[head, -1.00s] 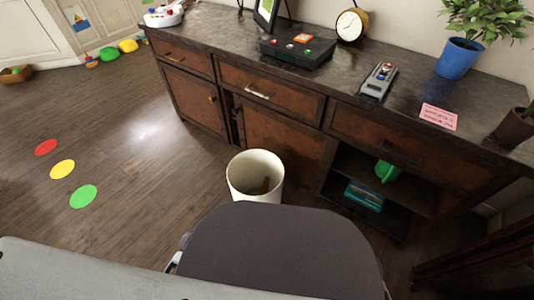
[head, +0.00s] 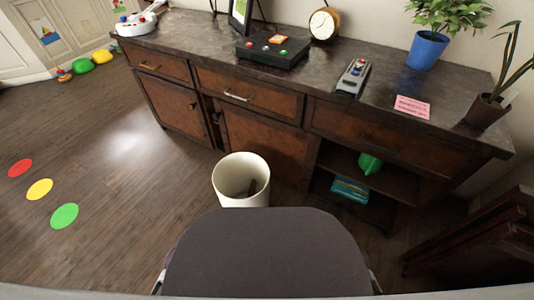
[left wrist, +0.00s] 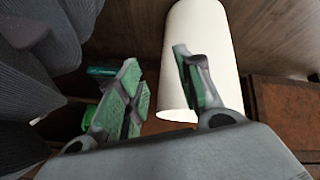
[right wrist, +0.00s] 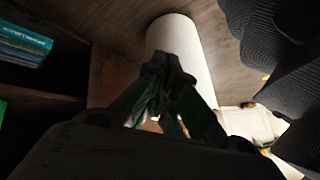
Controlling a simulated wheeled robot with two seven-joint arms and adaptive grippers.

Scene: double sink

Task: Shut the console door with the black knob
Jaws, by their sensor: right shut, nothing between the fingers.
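In the head view the dark wood console has a left door (head: 172,104) with a small knob (head: 193,106) and a middle door (head: 262,143) with a small dark knob (head: 216,117) near its left edge. A dark gap shows between the two doors, and the middle door looks slightly ajar. The knob colours are hard to tell. Neither gripper shows in the head view. My left gripper (left wrist: 158,85) is open and empty in the left wrist view. My right gripper (right wrist: 166,62) is shut and empty in the right wrist view.
A white bin (head: 240,181) stands on the floor in front of the middle door, close to my body. Open shelves (head: 395,182) with a teal box (head: 350,190) are to its right. A dark wooden piece (head: 480,245) stands at far right.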

